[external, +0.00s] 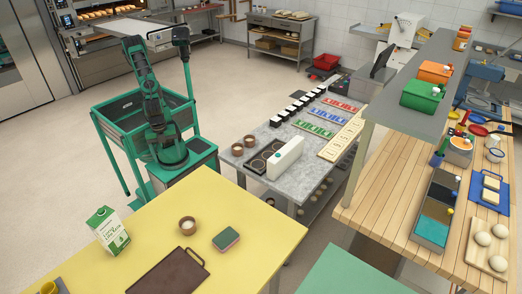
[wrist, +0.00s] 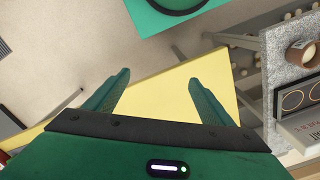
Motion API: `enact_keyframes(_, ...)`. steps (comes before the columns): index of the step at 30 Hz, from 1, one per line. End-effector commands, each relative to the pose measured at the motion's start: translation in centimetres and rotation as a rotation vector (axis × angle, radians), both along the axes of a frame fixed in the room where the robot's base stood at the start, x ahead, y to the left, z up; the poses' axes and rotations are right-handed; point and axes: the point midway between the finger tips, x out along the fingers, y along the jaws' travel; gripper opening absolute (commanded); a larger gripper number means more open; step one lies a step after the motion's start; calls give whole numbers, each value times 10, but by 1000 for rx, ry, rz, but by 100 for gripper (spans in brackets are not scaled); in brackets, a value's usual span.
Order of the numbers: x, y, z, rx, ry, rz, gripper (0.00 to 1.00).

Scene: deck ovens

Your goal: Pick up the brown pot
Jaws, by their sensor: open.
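One brown pot (external: 187,226), small and round with an open top, stands upright on the yellow table between a milk carton and a green-topped sponge. Two similar brown pots stand on the grey counter, a nearer one (external: 238,149) and a farther one (external: 250,140). One brown pot (wrist: 303,55) on the grey counter shows at the right of the wrist view. My gripper (wrist: 160,80) is open and empty, its two green fingers apart above the yellow table. In the external view my arm is raised and the fingers cannot be made out.
The yellow table (external: 225,265) also holds the milk carton (external: 108,231), the sponge (external: 226,239) and a brown tray (external: 168,275). A white box (external: 286,158) and a dark ring tray (external: 262,157) lie near the counter pots. A raised shelf (external: 400,85) stands right.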

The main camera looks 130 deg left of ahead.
Motion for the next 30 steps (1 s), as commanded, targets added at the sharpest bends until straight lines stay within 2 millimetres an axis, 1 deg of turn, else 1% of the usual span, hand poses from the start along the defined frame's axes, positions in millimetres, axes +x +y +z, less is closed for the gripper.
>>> enact_keyframes(5,2,-1,31,-3,-7,0,76)
enact_keyframes(7,2,0,46,-3,-6,0,76)
enact_keyframes(8,3,-1,49,-4,-2,4,76)
enact_keyframes(14,23,-6,44,-18,4,78,76)
enact_keyframes(20,50,-12,38,-21,6,181,76)
enact_keyframes(23,68,-18,31,-14,5,251,76)
enact_keyframes(30,127,-33,3,50,-41,482,76)
